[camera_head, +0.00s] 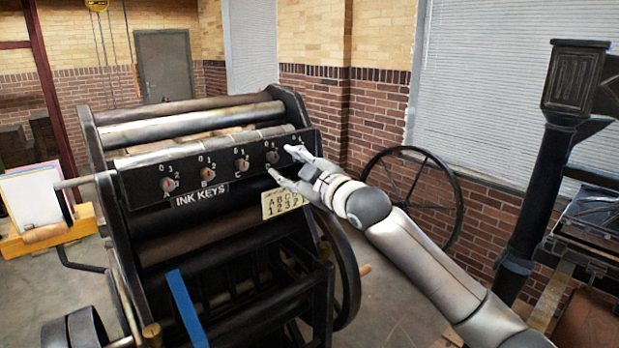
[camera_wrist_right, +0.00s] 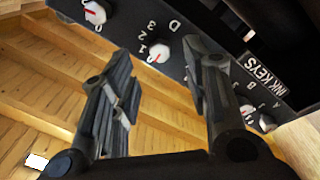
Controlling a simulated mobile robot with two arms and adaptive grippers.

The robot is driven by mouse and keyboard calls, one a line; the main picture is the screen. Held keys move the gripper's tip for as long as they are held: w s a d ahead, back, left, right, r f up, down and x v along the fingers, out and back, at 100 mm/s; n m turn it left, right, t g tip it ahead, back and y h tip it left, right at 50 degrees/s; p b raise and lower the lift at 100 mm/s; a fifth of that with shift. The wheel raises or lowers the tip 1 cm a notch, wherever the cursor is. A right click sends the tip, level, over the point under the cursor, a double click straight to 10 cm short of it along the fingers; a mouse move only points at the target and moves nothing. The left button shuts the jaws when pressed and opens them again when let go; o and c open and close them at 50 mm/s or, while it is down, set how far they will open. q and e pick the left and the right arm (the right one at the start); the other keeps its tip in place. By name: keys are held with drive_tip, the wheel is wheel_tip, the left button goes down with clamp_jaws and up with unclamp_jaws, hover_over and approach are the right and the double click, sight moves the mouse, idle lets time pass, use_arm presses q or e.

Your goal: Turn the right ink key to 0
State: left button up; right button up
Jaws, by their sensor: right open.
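A black slanted panel (camera_head: 222,183) marked "INK KEYS" bears a row of round pale knobs with red pointers. Knobs A (camera_head: 167,185), B (camera_head: 208,175), C (camera_head: 242,165) and D (camera_head: 272,157) show in the head view. The panel's right end, beyond D, is covered by my right gripper (camera_head: 281,160), which is open and empty in front of it. In the right wrist view the open fingers (camera_wrist_right: 167,65) frame knob D (camera_wrist_right: 159,50), apart from it. The rightmost knob (camera_wrist_right: 95,13) lies up and left, outside the fingers; its pointer's reading is unclear. My left gripper is out of view.
The panel belongs to a black press with rollers (camera_head: 190,120) above and a large handwheel (camera_head: 345,265) below my right arm. A yellowish letter plate (camera_head: 281,203) hangs under the panel. A second spoked wheel (camera_head: 452,200) stands by the brick wall.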

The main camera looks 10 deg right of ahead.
drive_tip(key=v, duration=0.7)
drive_tip(key=shift+s, duration=0.2)
